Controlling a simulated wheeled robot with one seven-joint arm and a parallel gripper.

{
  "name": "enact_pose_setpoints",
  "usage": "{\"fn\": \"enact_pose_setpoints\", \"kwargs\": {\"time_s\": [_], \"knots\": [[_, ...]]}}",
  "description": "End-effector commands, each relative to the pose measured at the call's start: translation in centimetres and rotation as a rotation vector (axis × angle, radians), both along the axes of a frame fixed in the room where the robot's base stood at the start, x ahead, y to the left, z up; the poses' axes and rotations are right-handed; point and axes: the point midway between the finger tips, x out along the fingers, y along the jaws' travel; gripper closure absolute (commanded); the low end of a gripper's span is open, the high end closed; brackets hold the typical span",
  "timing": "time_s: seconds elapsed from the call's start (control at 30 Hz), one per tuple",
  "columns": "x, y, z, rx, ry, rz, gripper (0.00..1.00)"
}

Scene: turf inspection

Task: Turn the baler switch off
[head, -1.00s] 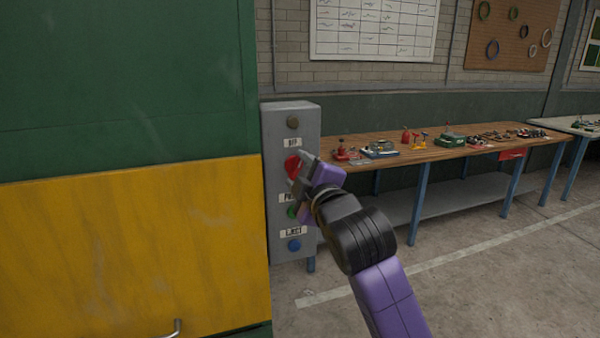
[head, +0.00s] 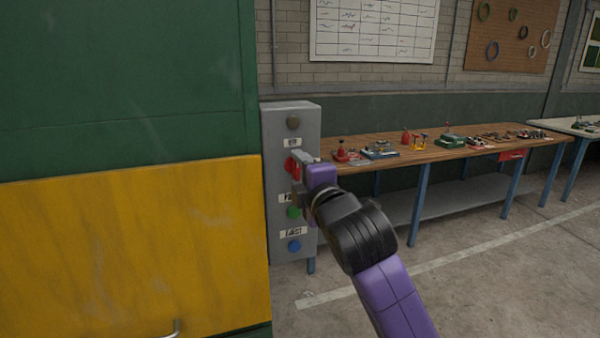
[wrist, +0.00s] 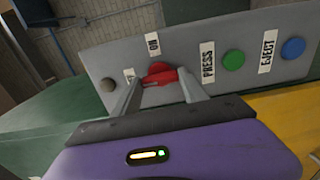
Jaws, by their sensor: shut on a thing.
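The baler's grey control box (head: 279,115) stands upright at the right side of the green and yellow baler (head: 130,240). Its red switch knob (head: 289,166) sits below a small white label. My gripper (head: 297,164) is at the box front, shut on the red knob and hiding part of it. In the wrist view the knob (wrist: 162,74) shows between my two grey fingers (wrist: 160,92). An "ON" label (wrist: 152,44) is beside the knob, and another label (wrist: 129,75) is partly hidden by a finger.
The box also has a dark round button (head: 293,123), a green button (head: 294,212) and a blue button (head: 294,246), the latter marked EJECT. A wooden workbench (head: 400,156) with small items stands behind to the right. The floor at right is clear.

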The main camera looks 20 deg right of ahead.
Motion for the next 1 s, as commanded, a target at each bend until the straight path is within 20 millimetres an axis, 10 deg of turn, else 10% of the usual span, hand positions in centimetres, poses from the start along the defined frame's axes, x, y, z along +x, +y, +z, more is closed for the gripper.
{"fn": "enact_pose_setpoints", "kwargs": {"time_s": [0.2,0.23,0.33,0.73,1.0], "knots": [[0.0,0.1,-0.1,-0.002,0.001,0.001,0.9],[0.0,0.1,-0.1,-0.002,0.002,0.001,0.45],[0.0,0.1,-0.1,-0.002,0.001,0.001,0.27],[-0.5,0.0,-0.2,0.0,0.001,0.0,0.27],[-4.6,0.0,-0.3,0.0,-0.001,0.0,0.27]]}}
